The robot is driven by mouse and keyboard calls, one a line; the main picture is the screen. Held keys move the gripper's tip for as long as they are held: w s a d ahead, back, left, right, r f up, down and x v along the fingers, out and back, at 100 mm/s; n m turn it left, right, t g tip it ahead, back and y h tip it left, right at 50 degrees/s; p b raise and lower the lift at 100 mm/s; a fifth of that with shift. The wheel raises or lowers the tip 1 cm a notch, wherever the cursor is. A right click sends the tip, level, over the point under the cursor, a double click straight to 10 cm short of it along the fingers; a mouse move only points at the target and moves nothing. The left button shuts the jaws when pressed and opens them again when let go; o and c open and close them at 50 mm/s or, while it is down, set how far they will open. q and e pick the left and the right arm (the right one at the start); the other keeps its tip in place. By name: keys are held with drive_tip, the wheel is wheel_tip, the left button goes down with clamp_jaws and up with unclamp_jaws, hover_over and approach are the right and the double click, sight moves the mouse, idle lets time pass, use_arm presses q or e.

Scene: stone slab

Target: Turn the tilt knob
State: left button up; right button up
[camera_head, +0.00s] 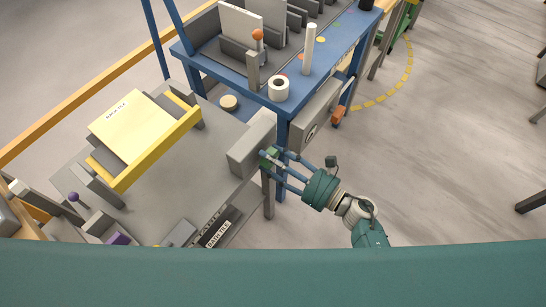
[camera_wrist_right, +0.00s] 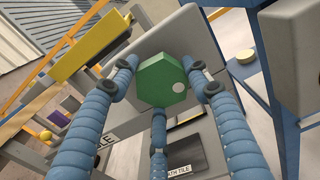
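In the head view the knob (camera_head: 269,154) shows small at the right side of the grey box (camera_head: 252,145). My right gripper (camera_head: 273,161) is at the knob. Its blue fingers stand spread around it in the wrist view, one on the left, one on the right and one below. Narrow gaps show at the sides; contact below cannot be told. My left gripper is not in view.
A tilted yellow tile (camera_head: 133,127) rests in a yellow-edged holder on the grey bench (camera_head: 175,185). A blue table (camera_head: 315,75) with a white roll (camera_head: 278,88) stands behind. A "BATH TILE" label (camera_head: 217,234) is near the bench front.

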drive_tip(key=shift+w+r+m, duration=0.2)
drive_tip(key=shift+r+m, duration=0.1)
drive_tip(key=shift+m, duration=0.1)
